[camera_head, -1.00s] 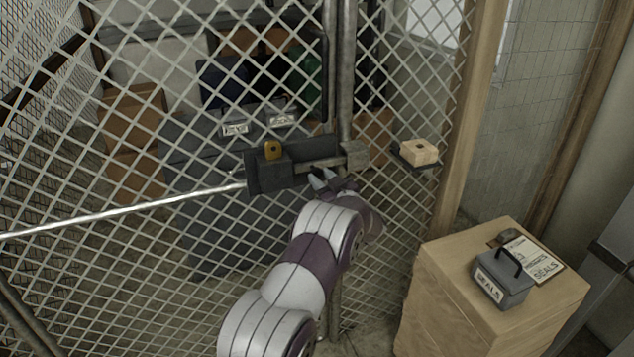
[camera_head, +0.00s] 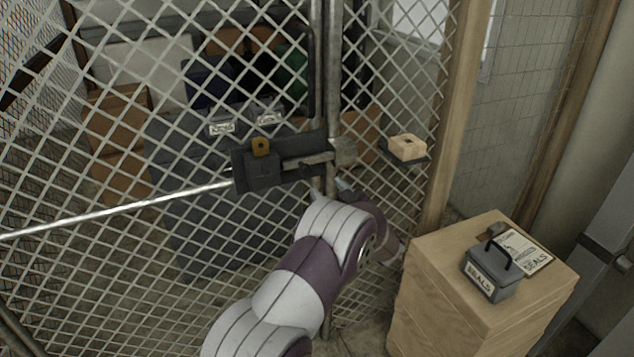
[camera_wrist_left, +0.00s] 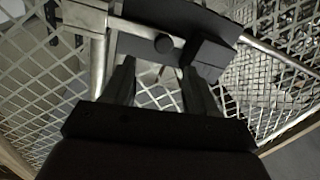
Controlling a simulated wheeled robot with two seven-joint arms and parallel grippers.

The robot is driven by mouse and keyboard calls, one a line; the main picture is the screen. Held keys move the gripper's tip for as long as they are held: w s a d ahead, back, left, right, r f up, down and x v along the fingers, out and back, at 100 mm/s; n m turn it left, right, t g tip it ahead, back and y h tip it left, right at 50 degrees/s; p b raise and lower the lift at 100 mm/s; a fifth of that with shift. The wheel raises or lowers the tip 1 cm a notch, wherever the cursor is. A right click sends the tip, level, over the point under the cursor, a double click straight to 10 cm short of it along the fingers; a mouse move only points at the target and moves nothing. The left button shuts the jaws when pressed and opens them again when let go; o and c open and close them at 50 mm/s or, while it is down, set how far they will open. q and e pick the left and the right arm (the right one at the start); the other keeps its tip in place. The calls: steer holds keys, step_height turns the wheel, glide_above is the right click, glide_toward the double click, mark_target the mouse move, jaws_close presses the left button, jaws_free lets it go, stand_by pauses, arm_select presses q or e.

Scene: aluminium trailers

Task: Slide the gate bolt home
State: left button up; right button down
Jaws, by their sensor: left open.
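The gate bolt is a metal bar (camera_head: 306,160) on a dark plate (camera_head: 240,176) fixed to the mesh gate. A pale metal keeper (camera_head: 344,151) sits on the post to its right. I cannot tell whether the bar's end is inside the keeper. My left gripper (camera_head: 331,190) is just below the bolt and keeper, partly hidden by my wrist. In the left wrist view, its fingers (camera_wrist_left: 158,72) are open and empty. A dark round knob (camera_wrist_left: 163,44) shows beyond and between the fingertips, apparently apart from them. My right gripper is not in view.
A brass-coloured tag or padlock (camera_head: 261,146) is on the dark plate. A small shelf holds a pale block (camera_head: 408,147) right of the post. A wooden cabinet (camera_head: 470,300) with a grey seals box (camera_head: 492,272) stands at lower right. A silver rod (camera_head: 130,208) crosses the gate.

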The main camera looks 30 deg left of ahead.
arm_select(q)
steer(key=v, duration=0.4)
steer(key=shift+s+d, duration=0.15)
steer(key=shift+d, duration=0.05)
steer(key=shift+f, duration=0.1)
steer(key=d+f+m+t+h, duration=0.1)
steer(key=d+f+m+h, duration=0.6)
steer(key=d+f+h, duration=0.35)
steer(key=s+d+m+g+h+p, duration=0.1)
steer(key=s+d+m+g+h, duration=0.1)
steer(key=s+d+g+h, duration=0.3)
steer(key=s+a+r+m+g+p, duration=0.1)
steer(key=s+a+r+m+g, duration=0.1)
steer(key=s, duration=1.1)
steer(key=s+a+r+m+g+p, duration=0.2)
steer(key=s+a+r, duration=0.2)
steer(key=s, duration=0.9)
steer(key=shift+a+r+g, duration=0.2)
steer(key=shift+a+g, duration=0.1)
